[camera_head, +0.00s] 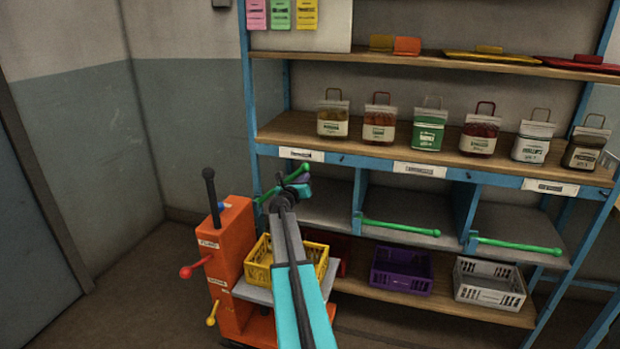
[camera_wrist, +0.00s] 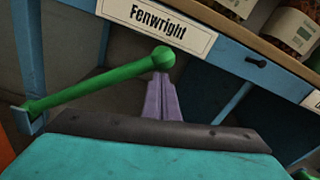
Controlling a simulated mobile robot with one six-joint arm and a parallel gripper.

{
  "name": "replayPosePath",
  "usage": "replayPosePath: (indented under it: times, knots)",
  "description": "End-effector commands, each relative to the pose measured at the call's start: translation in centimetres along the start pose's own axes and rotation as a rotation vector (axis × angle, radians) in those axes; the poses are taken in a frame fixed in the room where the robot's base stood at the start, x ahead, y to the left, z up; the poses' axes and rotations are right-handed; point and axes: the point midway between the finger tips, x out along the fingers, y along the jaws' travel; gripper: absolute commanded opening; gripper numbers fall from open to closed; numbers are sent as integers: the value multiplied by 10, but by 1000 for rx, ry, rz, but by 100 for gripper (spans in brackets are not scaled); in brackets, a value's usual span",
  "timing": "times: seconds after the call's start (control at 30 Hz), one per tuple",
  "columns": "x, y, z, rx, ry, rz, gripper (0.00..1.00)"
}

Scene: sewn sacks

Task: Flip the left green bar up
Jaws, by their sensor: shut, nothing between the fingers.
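The left green bar (camera_head: 268,195) is at the left compartment of the blue shelf, partly hidden behind my gripper (camera_head: 304,186) in the head view. It slants up toward its right end there, while the other two green bars lie nearly level. In the wrist view the left green bar (camera_wrist: 95,85) runs from a blue bracket at the lower left up to a round knob at its right end. My gripper (camera_wrist: 161,76) has its purple fingers together and empty, with the tips right at the underside of the knob. I cannot tell whether they touch.
The middle green bar (camera_head: 400,227) and right green bar (camera_head: 518,245) cross their compartments. An orange cart (camera_head: 235,250) with a black post stands left of my arm, beside a yellow crate (camera_head: 259,262). Jarred or bagged goods fill the shelf above. A label plate (camera_wrist: 158,30) is above the knob.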

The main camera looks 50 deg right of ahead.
Motion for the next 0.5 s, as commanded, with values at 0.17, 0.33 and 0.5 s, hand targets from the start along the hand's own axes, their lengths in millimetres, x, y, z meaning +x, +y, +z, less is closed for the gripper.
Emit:
replayPosePath:
  times: [0.17,0.33,0.5]
  knots:
    - [-4,14,25,-65,-2,1,0]
    - [-6,26,41,-127,-3,-1,0]
    - [-9,39,58,-191,-5,-3,0]
